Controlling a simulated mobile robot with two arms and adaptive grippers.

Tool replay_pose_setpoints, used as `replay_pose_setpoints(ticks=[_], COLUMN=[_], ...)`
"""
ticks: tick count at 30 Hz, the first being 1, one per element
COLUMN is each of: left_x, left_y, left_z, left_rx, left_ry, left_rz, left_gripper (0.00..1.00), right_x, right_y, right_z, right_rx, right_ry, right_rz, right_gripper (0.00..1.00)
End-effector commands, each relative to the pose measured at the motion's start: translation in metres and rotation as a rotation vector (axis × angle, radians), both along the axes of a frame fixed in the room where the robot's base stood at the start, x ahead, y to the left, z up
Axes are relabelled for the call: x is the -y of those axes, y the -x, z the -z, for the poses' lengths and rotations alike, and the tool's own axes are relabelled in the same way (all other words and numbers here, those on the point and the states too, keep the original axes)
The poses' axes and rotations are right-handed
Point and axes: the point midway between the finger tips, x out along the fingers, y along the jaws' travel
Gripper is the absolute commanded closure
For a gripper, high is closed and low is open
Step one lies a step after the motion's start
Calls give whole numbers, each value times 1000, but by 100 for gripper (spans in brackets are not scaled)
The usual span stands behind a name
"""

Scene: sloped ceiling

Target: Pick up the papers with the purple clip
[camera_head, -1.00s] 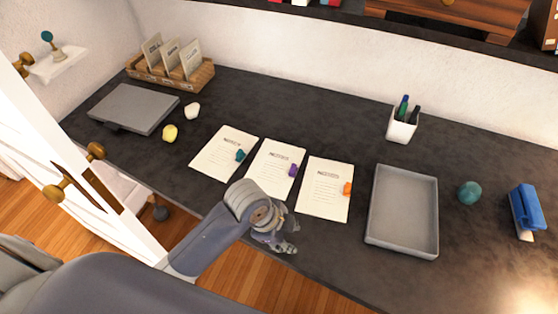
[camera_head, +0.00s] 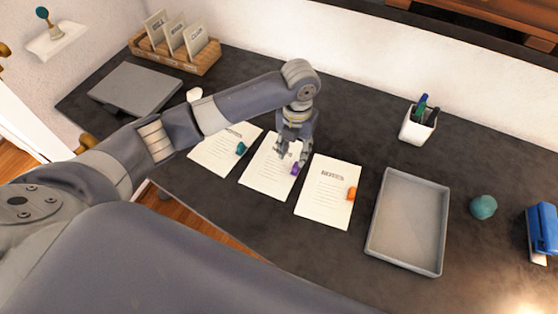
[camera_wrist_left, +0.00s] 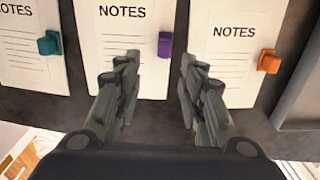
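The papers with the purple clip (camera_head: 268,177) lie flat on the dark desk, in the middle of three sheets. The purple clip (camera_head: 295,169) is on their right edge. In the left wrist view the papers (camera_wrist_left: 125,50) and the purple clip (camera_wrist_left: 165,45) show just ahead of the fingers. My left gripper (camera_head: 291,158) is above the upper right of these papers, close to the clip. In the left wrist view the left gripper (camera_wrist_left: 158,66) is open and empty, its fingers either side of the clip's line. My right gripper is not in view.
Papers with a teal clip (camera_head: 240,149) lie to the left and papers with an orange clip (camera_head: 351,194) to the right. A grey tray (camera_head: 407,262) stands further right. A pen cup (camera_head: 417,128), teal ball (camera_head: 483,207) and blue stapler (camera_head: 541,232) are beyond.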

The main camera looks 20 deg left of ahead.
Motion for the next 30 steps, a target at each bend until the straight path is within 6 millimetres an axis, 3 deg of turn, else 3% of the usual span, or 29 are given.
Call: replay_pose_setpoints(ticks=[8, 16, 26, 30], left_x=[3, 6, 6, 6], left_y=[-1, -4, -5, -5], left_z=[23, 61, 69, 69], left_rx=[-1, -1, 4, 4], left_ry=[2, 1, 1, 1], left_rz=[-1, -2, -1, -1], left_gripper=[63, 63, 63, 95], right_x=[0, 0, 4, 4], right_y=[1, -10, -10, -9], right_z=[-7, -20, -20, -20], right_rx=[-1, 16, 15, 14], right_ry=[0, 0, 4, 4], right_rz=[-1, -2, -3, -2], right_gripper=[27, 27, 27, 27])
